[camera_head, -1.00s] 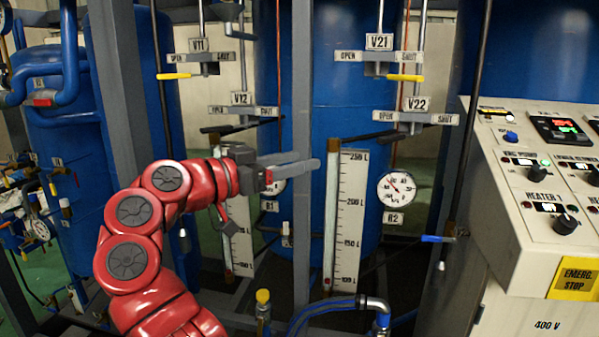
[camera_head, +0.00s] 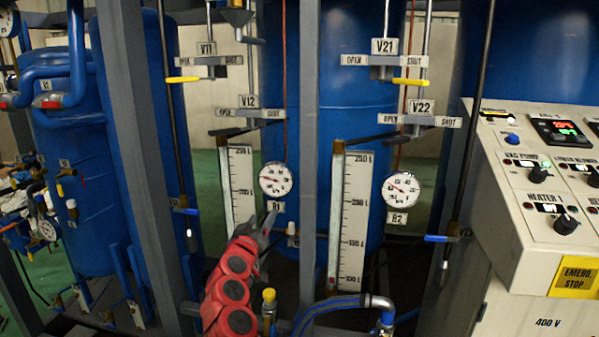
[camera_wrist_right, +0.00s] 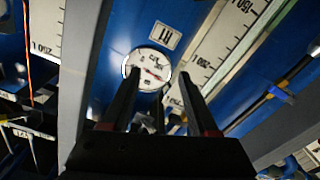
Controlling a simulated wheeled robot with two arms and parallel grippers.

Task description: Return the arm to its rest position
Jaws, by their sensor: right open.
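My right arm (camera_head: 230,290) is red and reaches up from the bottom centre of the head view. Its dark gripper (camera_head: 270,222) points up, just below the round gauge (camera_head: 275,179) labelled R1 in the picture. In the right wrist view the two black fingers of the right gripper (camera_wrist_right: 160,75) stand apart with nothing held between them. The R1 gauge (camera_wrist_right: 147,70) shows between and beyond the fingertips, its label upside down. My left gripper is not in view.
A grey post (camera_head: 309,140) stands right of the gripper, and white level scales (camera_head: 238,185) flank it. A yellow-capped valve (camera_head: 269,297) and a blue hose (camera_head: 330,303) are close to the arm. The control panel (camera_head: 540,180) is at the right.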

